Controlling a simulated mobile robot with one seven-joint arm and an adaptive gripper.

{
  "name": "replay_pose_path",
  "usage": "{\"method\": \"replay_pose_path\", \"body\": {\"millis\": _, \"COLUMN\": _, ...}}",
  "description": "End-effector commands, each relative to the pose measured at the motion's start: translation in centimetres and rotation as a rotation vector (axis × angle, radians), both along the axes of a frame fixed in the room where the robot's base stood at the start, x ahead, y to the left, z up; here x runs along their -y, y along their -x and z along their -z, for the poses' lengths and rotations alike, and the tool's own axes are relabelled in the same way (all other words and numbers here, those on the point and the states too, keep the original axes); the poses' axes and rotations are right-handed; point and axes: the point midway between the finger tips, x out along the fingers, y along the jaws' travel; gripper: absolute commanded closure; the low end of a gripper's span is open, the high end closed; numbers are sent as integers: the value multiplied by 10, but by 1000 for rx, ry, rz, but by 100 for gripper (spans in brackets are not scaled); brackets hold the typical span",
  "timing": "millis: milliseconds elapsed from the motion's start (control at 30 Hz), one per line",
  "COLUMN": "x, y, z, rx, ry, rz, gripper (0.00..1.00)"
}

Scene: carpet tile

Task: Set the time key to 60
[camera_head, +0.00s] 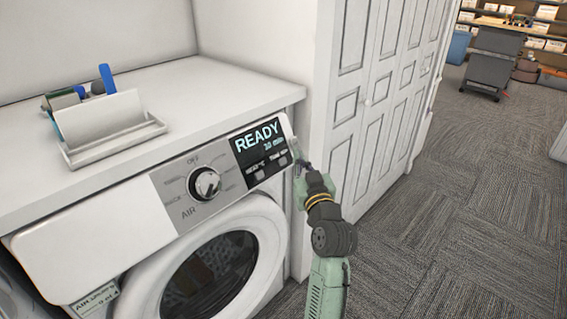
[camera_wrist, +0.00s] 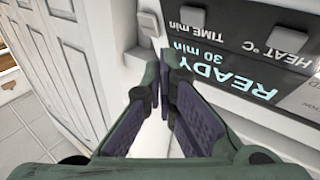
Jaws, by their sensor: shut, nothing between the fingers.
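The dryer's dark display panel (camera_head: 262,150) reads READY with a minutes value below. In the wrist view the panel (camera_wrist: 250,52) appears upside down and reads 30 min. The time key (camera_head: 283,160) is a small grey square near the "TIME min" label, at the panel's right. My gripper (camera_head: 299,158) is shut and empty beside the panel's right end. Its fingertips (camera_wrist: 165,62) are close to the panel; I cannot tell if they touch it.
The heat key (camera_head: 260,174) sits left of the time key. A round dial (camera_head: 205,184) is further left, above the dryer door (camera_head: 210,275). A white tray (camera_head: 115,143) stands on the counter. White cupboard doors (camera_head: 380,90) rise to the right. Carpet floor is open beyond.

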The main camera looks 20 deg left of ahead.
Motion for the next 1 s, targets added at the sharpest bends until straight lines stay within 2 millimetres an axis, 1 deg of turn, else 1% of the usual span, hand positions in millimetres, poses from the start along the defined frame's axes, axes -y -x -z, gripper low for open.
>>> {"method": "replay_pose_path", "body": {"millis": 33, "x": -6, "y": -2, "z": 4, "rx": -1, "ry": -1, "rz": -2, "gripper": 100}}
{"method": "replay_pose_path", "body": {"millis": 100, "x": -12, "y": -5, "z": 8, "rx": 0, "ry": 0, "rz": 0, "gripper": 100}}
{"method": "replay_pose_path", "body": {"millis": 300, "x": -23, "y": -8, "z": 12, "rx": 1, "ry": 0, "rz": -1, "gripper": 100}}
{"method": "replay_pose_path", "body": {"millis": 1000, "x": -24, "y": -9, "z": 13, "rx": 1, "ry": 0, "rz": 0, "gripper": 100}}
